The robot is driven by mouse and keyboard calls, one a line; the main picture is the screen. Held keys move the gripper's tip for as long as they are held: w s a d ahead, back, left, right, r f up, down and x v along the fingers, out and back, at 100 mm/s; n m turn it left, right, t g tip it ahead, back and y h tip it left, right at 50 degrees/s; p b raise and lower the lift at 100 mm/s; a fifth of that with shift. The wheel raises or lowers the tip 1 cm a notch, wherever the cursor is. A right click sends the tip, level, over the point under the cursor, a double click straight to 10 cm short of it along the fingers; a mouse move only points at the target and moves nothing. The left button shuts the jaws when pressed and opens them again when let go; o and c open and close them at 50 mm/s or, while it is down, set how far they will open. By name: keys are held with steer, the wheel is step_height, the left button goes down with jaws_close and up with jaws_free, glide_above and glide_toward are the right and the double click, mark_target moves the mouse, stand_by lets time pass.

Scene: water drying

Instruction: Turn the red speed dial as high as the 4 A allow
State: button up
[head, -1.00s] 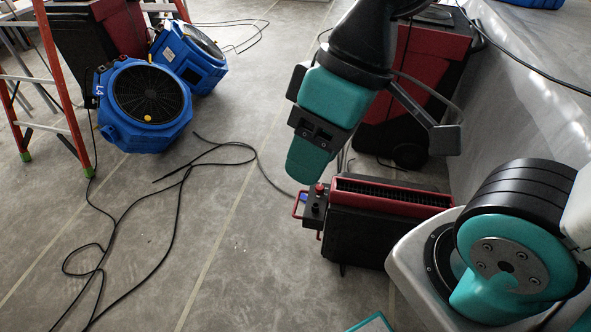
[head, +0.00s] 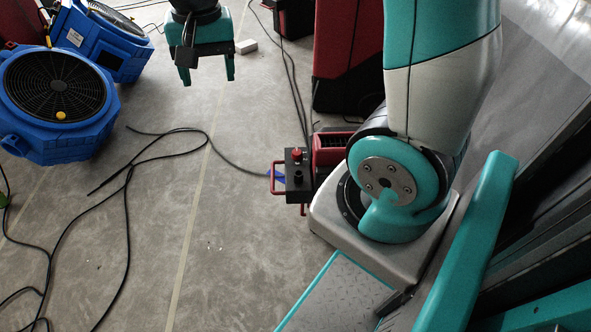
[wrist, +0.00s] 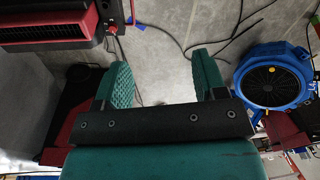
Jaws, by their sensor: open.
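The red dial (head: 296,155) is a small red knob on top of a black control box (head: 299,172). A black knob (head: 298,176) sits beside it. The box is at the end of a low red-and-black slatted unit (head: 329,152), partly hidden behind my arm. My gripper (head: 208,80) is open and empty, pointing down over the bare floor, up and left of the dial and apart from it. In the wrist view my gripper (wrist: 163,75) has nothing between its fingers. The slatted unit (wrist: 50,27) is at upper left there. The dial's markings and any amp reading are too small to read.
Blue round fans (head: 60,100) stand at the left, with one also in the wrist view (wrist: 272,75). Black cables (head: 128,190) lie across the floor. A tall red-and-black machine (head: 335,60) stands behind the control box.

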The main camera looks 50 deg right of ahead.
steer(key=w+d+f+m+g+h+b, duration=0.1)
steer(key=w+d+f+m+b, duration=0.35)
steer(key=f, duration=0.45)
steer(key=w+d+f+m+h+b, duration=0.1)
steer(key=d+f+m+b, duration=0.3)
steer(key=d+f+b, duration=0.4)
steer(key=m+g+h+b, duration=0.2)
steer(key=m+b, duration=0.5)
glide_toward(298, 152)
steer(key=b+x, duration=0.7)
steer(key=x, duration=0.2)
steer(key=shift+f, duration=0.15)
steer(key=shift+c, duration=0.5)
steer(key=c, duration=0.8)
